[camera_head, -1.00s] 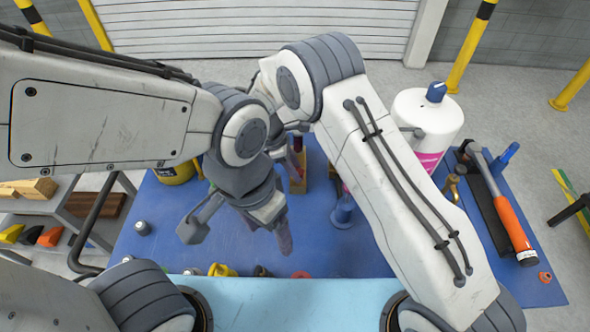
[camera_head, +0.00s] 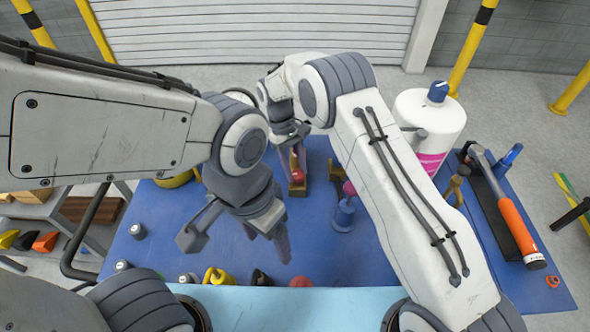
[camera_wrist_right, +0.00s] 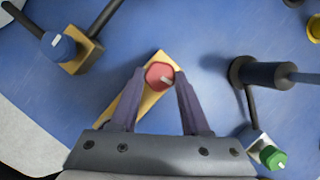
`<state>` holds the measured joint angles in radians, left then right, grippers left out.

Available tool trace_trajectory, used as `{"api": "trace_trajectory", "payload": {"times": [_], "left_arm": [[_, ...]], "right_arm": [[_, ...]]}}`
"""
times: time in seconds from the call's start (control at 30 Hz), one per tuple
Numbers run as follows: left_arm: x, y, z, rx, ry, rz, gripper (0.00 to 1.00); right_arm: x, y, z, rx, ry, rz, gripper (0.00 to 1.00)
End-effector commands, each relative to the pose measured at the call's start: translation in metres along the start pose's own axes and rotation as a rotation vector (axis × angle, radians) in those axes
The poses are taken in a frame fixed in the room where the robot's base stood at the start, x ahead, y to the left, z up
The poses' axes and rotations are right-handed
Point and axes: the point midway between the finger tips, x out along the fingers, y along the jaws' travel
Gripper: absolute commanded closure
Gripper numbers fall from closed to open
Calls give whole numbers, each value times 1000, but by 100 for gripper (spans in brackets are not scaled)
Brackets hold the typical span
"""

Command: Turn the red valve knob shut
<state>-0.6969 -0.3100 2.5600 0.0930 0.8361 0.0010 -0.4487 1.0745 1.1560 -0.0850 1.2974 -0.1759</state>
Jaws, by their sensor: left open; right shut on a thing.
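The red valve knob (camera_wrist_right: 158,75) sits on a long brass-coloured block (camera_wrist_right: 120,112) in the right wrist view. A pale mark on its top points to the lower right. My right gripper (camera_wrist_right: 160,85) has one finger on each side of the knob and is shut on it. My left gripper (camera_head: 281,246) is open and empty over the blue board (camera_head: 330,255), nearer the front edge.
A blue-capped valve (camera_wrist_right: 62,45) and a green-capped valve (camera_wrist_right: 272,157) stand near the red one. A dark post (camera_wrist_right: 262,74) is to its right. A white bottle (camera_head: 428,112) and an orange-handled hammer (camera_head: 515,225) are at the right. Several small parts line the board's front.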

Motion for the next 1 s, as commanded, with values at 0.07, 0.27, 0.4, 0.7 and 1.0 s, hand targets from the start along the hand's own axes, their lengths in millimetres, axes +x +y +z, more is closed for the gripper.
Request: {"api": "trace_trajectory", "payload": {"times": [0.07,0.27,0.4,0.7,1.0], "left_arm": [[1,0,0,0,0,0,24],[2,0,0,0,0,0,24],[3,0,0,0,0,0,24],[3,0,0,0,0,0,24],[3,0,0,0,0,0,24]], "right_arm": [[-1,1,0,50,1,-21,100],[-1,2,0,145,3,-59,100],[-1,2,0,185,3,-77,100],[-1,2,0,215,3,-89,100],[-1,2,0,215,3,-88,50]]}}
